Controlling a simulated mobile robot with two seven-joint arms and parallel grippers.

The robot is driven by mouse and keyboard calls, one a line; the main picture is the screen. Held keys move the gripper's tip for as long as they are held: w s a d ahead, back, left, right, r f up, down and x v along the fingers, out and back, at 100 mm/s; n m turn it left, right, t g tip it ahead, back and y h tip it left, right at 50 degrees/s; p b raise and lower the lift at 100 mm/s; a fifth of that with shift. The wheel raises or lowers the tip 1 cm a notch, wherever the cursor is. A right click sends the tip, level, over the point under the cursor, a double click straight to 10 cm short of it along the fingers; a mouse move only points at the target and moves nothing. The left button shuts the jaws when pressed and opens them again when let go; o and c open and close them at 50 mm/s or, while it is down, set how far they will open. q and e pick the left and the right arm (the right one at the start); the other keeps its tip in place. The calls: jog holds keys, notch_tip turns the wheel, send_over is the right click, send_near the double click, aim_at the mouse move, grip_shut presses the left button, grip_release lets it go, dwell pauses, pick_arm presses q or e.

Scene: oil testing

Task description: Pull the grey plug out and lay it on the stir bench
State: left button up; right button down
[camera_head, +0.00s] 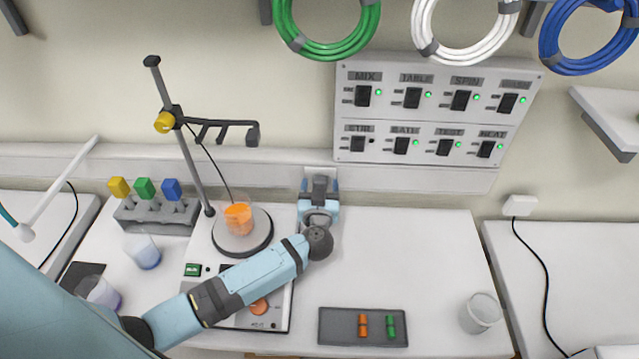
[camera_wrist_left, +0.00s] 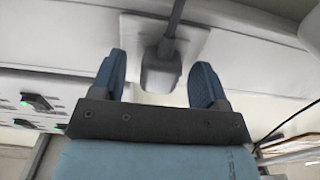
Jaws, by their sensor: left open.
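The grey plug (camera_wrist_left: 160,74) sits in a white wall plate (camera_wrist_left: 190,48), with a dark cord running from it. In the left wrist view it stands between the two blue fingers of my left gripper (camera_wrist_left: 165,80), with a visible gap on both sides. The fingers are open. In the head view my left gripper (camera_head: 319,184) is at the wall, above the back edge of the white bench with the stirrer (camera_head: 410,250); the plug is mostly hidden there by the gripper. My right gripper is not in view.
A stirrer plate with a beaker of orange liquid (camera_head: 238,218) and a clamp stand (camera_head: 182,135) stand left of my forearm. A dark tray (camera_head: 340,326) and an empty beaker (camera_head: 480,312) are at the front. The bench's right middle is clear. A switch panel (camera_head: 430,110) hangs above.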

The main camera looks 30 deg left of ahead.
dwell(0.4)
pick_arm(q)
grip_shut()
jog(key=shift+v, duration=3)
jog(key=shift+w, duration=0.1)
